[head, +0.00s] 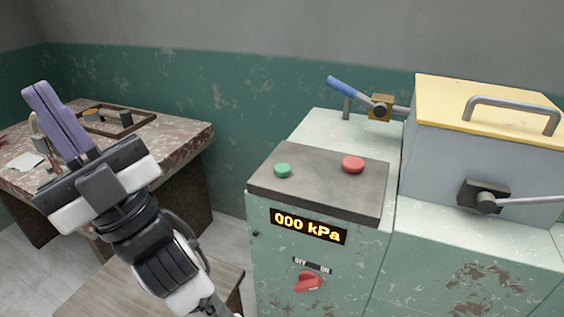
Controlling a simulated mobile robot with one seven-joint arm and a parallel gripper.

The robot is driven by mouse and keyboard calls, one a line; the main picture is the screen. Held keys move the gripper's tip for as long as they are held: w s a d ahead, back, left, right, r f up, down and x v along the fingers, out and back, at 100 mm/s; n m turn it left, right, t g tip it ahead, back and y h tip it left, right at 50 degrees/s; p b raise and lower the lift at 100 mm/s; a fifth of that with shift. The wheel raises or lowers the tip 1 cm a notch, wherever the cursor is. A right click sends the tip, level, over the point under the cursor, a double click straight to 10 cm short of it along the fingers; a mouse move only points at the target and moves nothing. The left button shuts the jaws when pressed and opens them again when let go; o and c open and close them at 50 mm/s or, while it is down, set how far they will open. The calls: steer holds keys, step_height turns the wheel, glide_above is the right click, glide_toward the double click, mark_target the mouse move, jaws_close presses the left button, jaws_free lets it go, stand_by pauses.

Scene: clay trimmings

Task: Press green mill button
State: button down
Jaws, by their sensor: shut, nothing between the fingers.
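The mill is a pale green, chipped cabinet (270,240) in the middle and right of the head view. The green button (282,170) sits on the left of its dark top panel (318,195), and a red button (353,165) sits on the right of that panel. A display (308,226) on the front reads 000 kPa. Below it is a red rotary switch (308,283) with OFF and ON marks; its exact setting is hard to tell. My gripper (42,92) is at the left, its purple fingers shut and pointing up, well apart from the green button.
A worn table (185,138) behind my gripper carries a frame-like tray (150,120) and small items. A blue-handled lever (348,88) and a yellow-lidded box (440,95) with a grey handle stand on the cabinet's right. A wooden surface (215,285) lies low beside the cabinet.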

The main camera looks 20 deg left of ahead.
steer(key=w+a+f+m+t+h+p, duration=0.2)
steer(key=w+m+t+h+p, duration=0.2)
steer(key=w+m+t+h, duration=0.65)
steer(key=w+a+f+m+t+h+p, duration=0.3)
steer(key=w+m, duration=0.4)
steer(key=w, duration=0.8)
steer(key=m+g+h+p, duration=0.55)
steer(key=h+p, duration=0.25)
steer(key=h, duration=0.2)
glide_above(286, 170)
step_height(286, 170, down, 7)
steer(key=shift+f+b, duration=0.1)
steer(key=shift+b, duration=0.25)
step_height(286, 170, down, 8)
steer(key=b, duration=0.7)
steer(key=shift+b, duration=0.3)
steer(key=shift+f, duration=0.3)
steer(key=shift+f, duration=0.15)
